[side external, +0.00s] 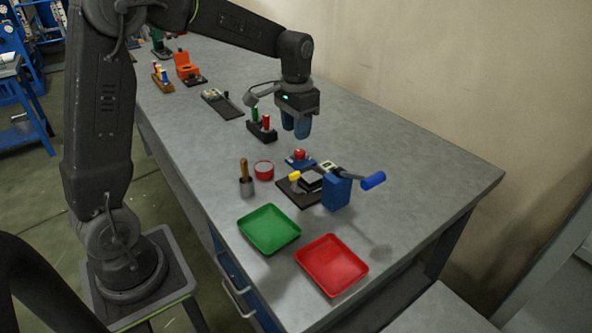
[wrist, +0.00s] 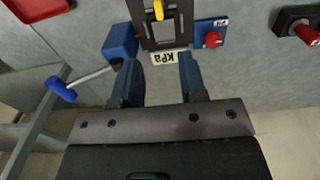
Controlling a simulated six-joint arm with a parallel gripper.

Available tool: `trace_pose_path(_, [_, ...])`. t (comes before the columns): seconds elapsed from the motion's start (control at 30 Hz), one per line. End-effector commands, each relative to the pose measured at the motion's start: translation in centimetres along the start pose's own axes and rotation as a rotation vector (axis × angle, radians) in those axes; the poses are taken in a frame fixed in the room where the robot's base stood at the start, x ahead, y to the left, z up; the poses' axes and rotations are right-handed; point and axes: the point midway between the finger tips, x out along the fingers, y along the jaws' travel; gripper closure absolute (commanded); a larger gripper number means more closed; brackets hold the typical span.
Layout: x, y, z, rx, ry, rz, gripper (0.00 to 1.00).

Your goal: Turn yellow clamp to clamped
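The yellow clamp (side external: 295,176) is a small yellow handle on a dark fixture plate (side external: 293,194) on the bench. In the wrist view the yellow handle (wrist: 158,10) is at the top edge and partly cut off, above the dark square frame. My gripper (side external: 296,124) hangs above the bench, behind the fixture and apart from it. Its two blue fingers are spread, with nothing between them in the wrist view (wrist: 161,84).
A blue box (side external: 336,192) with a blue-handled crank (side external: 373,180) adjoins the fixture. A red knob (side external: 299,154) on a blue base is behind it. Green (side external: 268,229) and red (side external: 331,265) trays lie in front. A holder (side external: 262,133) with green and red handles stands left of my gripper.

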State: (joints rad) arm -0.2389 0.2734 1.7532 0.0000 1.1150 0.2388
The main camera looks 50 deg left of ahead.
Motion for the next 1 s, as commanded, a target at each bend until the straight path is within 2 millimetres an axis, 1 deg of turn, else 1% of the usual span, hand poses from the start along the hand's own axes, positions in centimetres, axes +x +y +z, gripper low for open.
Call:
trace_pose_path(0.4, [8.3, 0.1, 0.1, 0.0, -0.006, 0.002, 0.62])
trace_pose_path(0.6, [11.3, 0.1, 0.1, 0.0, -0.003, 0.001, 0.62])
trace_pose_path(0.8, [12.5, 0.1, 0.1, 0.0, -0.002, 0.0, 0.62])
trace_pose_path(1.0, [12.6, 0.1, 0.1, 0.0, 0.0, 0.0, 0.62])
